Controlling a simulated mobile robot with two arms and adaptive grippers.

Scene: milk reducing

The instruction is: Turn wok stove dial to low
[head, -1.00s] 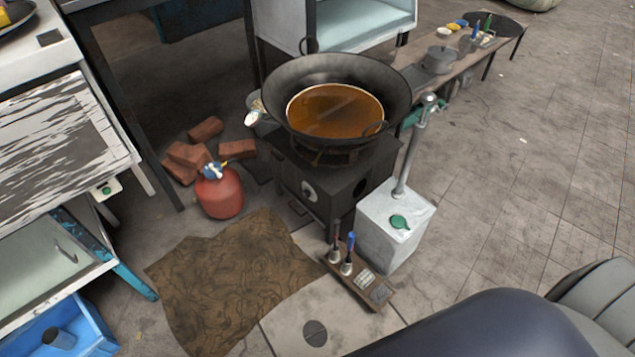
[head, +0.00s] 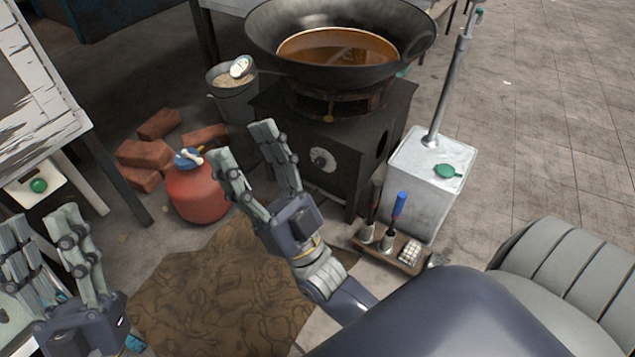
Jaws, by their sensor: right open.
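The wok stove (head: 335,150) is a dark box under a large black wok (head: 262,35) of brown liquid. Its round, pale dial (head: 322,160) is on the front face. My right gripper (head: 247,142) is open and empty, in front of the stove and left of the dial in the picture. It appears apart from the dial. My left gripper (head: 42,228) is at the lower left, its fingers spread and empty, far from the stove. The dial's exact setting is too small to read.
A red gas cylinder (head: 197,193) stands left of my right gripper, with bricks (head: 145,155) behind it. A white canister (head: 425,190) and a small utensil rack (head: 400,255) stand right of the stove. A brown mat (head: 215,295) lies on the floor.

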